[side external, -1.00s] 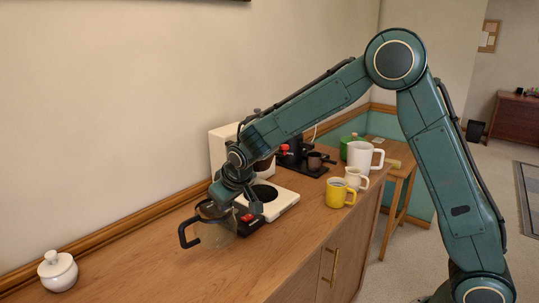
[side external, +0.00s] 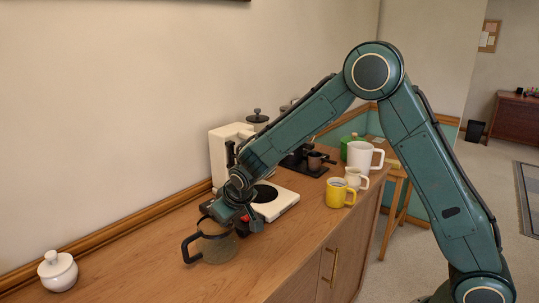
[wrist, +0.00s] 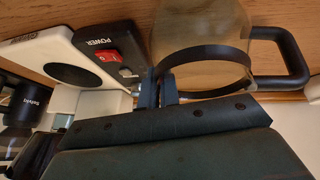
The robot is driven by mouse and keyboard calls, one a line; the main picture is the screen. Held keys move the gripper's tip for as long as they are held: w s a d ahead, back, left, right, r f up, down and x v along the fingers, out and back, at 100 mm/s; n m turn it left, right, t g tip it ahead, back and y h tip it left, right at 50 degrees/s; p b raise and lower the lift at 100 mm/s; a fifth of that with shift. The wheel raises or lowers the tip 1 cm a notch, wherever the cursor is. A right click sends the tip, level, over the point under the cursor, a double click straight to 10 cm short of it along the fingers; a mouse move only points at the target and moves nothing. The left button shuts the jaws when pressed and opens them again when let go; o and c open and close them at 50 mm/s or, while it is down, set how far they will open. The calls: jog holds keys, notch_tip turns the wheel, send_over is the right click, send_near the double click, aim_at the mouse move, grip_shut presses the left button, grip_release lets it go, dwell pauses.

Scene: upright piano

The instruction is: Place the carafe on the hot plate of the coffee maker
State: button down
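The glass carafe (side external: 216,246) with a black band and black handle is at the near left of the coffee maker, over the wooden counter. In the wrist view the carafe (wrist: 198,30) fills the upper middle, its handle to the right. My gripper (side external: 242,226) is at the carafe's right side. In the wrist view my gripper's fingers (wrist: 159,88) are close together at the band's left edge and look shut on it. I cannot tell whether the carafe's base touches the counter. The white coffee maker (side external: 228,150) has a round dark hot plate (wrist: 68,75), bare in the wrist view.
The black power panel (wrist: 103,40) with a red switch lies between carafe and hot plate. A yellow mug (side external: 338,194), a small cream jug (side external: 355,177) and a white mug (side external: 360,156) stand at right. A white lidded pot (side external: 57,271) stands at left; counter between is clear.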

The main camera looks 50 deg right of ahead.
jog(key=c, duration=2)
grip_release()
jog(key=shift+f, duration=0.1)
jog(key=o, duration=0.4)
jog(key=v, duration=1.2)
